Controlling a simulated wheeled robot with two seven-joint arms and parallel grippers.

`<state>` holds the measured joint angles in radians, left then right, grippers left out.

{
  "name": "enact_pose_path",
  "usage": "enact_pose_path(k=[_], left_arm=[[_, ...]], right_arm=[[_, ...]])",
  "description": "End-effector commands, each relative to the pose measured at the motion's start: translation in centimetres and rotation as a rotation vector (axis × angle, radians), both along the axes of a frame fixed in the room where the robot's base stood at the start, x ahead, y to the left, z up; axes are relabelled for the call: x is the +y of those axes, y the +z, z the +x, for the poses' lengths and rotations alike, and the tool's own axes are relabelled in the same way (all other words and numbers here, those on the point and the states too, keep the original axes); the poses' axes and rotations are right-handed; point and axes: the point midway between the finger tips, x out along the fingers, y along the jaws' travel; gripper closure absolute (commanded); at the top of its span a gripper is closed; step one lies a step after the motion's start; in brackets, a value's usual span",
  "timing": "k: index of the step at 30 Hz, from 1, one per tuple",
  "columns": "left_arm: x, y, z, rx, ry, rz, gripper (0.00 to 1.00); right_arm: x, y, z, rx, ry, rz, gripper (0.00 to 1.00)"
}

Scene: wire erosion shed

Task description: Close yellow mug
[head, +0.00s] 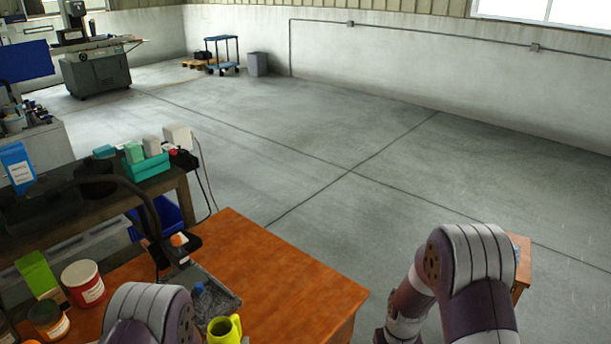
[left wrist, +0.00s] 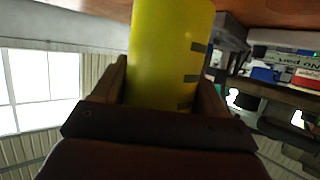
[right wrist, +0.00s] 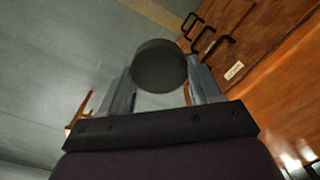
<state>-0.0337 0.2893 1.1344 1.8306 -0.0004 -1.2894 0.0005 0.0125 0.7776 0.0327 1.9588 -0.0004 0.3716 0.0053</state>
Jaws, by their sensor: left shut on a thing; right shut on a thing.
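The yellow mug (head: 224,331) shows at the bottom edge of the head view, with its round opening facing up and its lower part cut off. In the left wrist view the yellow mug (left wrist: 168,50) fills the space between the fingers of my left gripper (left wrist: 166,88), which is shut on it. A dark grey round lid (right wrist: 159,66) is between the fingers of my right gripper (right wrist: 161,84), which is shut on it. The lid is apart from the mug, and neither lid nor right gripper shows in the head view.
The wooden table (head: 285,285) has bare room right of the mug. A dark bench (head: 85,206) with boxes lies behind.

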Motion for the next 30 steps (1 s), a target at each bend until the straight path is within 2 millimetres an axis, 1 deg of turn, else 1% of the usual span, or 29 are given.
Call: enact_pose_path(k=[1, 3, 6, 22, 26, 29, 30], left_arm=[[0.4, -0.7, -0.4, 0.003, 0.009, 0.001, 0.82], [0.8, -1.6, -0.9, 0.001, 0.019, 0.000, 0.82], [1.2, -2.2, -1.4, -0.002, 0.029, 0.000, 0.82], [1.3, -2.3, -1.4, -0.004, 0.032, 0.000, 0.82], [0.5, -2.3, -1.5, -0.003, -0.004, 0.000, 0.82], [-1.0, -2.3, -1.8, -0.003, -0.078, 0.000, 0.82], [-1.9, -2.3, -1.8, -0.003, -0.120, 0.000, 0.82]], right_arm=[[0.1, 0.6, 0.2, -0.002, 0.004, 0.000, 0.66], [0.3, 1.0, 0.3, -0.001, 0.009, 0.000, 0.66], [0.4, 1.4, 0.5, -0.001, 0.014, 0.000, 0.66], [0.5, 1.4, 0.5, 0.000, 0.017, 0.000, 0.66], [0.5, 1.3, 0.5, 0.000, 0.017, 0.000, 0.66], [0.5, 1.4, 0.5, 0.000, 0.017, 0.000, 0.66], [0.5, 1.3, 0.5, 0.000, 0.017, 0.000, 0.66]])
